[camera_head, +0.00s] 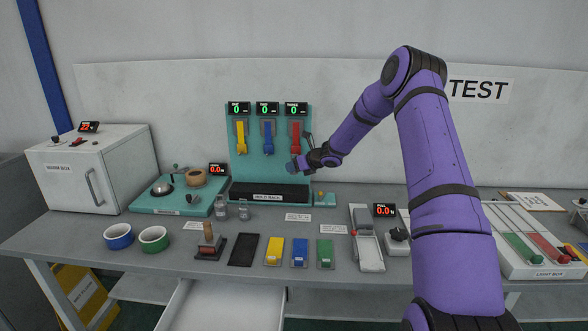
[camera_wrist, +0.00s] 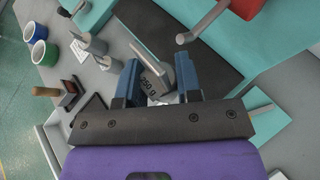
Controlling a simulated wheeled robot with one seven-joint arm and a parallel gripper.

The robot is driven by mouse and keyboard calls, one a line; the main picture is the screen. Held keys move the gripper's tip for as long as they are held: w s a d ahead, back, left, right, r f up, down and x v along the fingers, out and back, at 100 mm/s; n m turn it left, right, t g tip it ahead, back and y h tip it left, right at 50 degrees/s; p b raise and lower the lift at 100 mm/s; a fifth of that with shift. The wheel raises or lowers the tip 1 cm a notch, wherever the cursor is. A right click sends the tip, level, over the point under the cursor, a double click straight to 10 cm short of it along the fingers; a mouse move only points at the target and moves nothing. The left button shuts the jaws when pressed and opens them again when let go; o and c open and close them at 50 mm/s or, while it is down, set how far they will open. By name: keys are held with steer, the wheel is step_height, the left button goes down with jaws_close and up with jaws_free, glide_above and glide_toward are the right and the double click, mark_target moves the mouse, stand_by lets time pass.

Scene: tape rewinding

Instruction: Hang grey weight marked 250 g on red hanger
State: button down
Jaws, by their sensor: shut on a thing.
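The grey weight (camera_wrist: 152,78) marked "250 g" is between the two blue fingers of my gripper (camera_wrist: 157,88) in the wrist view. My gripper is shut on it. In the head view my gripper (camera_head: 294,166) is in front of the teal board, just below the red hanger (camera_head: 296,137); I cannot make out the weight there. The red hanger also shows at the top of the wrist view (camera_wrist: 246,7), with a grey rod (camera_wrist: 205,20) reaching toward the weight's side. The weight looks apart from the rod.
Yellow (camera_head: 241,137) and blue (camera_head: 267,137) hangers hang left of the red one; the displays above read 0. A black tray (camera_head: 270,193) lies below. Two small grey weights (camera_head: 221,208) (camera_head: 243,211) stand on the table at left.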

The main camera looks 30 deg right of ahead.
steer(key=shift+w+d+f, duration=0.25)
steer(key=shift+w+d, duration=0.4)
steer(key=shift+w, duration=0.3)
steer(key=shift+w+d+f, duration=0.25)
steer(key=shift+w+d, duration=0.35)
steer(key=shift+w, duration=0.35)
